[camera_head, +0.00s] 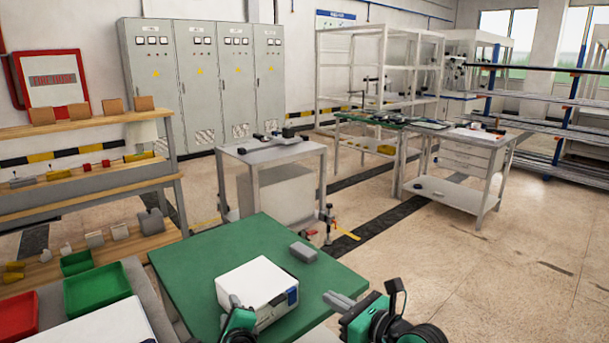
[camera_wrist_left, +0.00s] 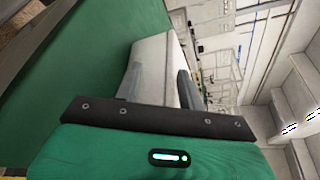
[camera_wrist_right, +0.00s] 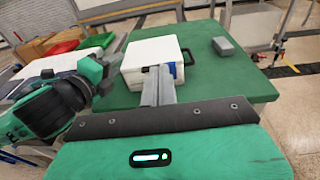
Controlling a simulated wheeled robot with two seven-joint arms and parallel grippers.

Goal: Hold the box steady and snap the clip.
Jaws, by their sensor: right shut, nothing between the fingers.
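The white box (camera_head: 258,283) sits on the green table top, with a dark and blue fitting (camera_head: 291,296) at its right side. That fitting also shows in the right wrist view (camera_wrist_right: 187,57); I cannot tell whether its clip is snapped. My left gripper (camera_head: 234,302) is at the box's near left side. In the left wrist view its fingers (camera_wrist_left: 158,88) are apart, with the white box (camera_wrist_left: 152,58) showing between them; contact is unclear. My right gripper (camera_head: 338,299) is shut and empty, right of the box. In the right wrist view its fingertips (camera_wrist_right: 158,72) overlap the box's near edge.
A grey block (camera_head: 303,252) lies on the green table (camera_head: 215,250) behind the box. Green (camera_head: 97,299) and red (camera_head: 18,316) bins stand at the left, near a wooden shelf rack (camera_head: 85,126). A grey workbench (camera_head: 268,155) stands beyond. The table's back left is clear.

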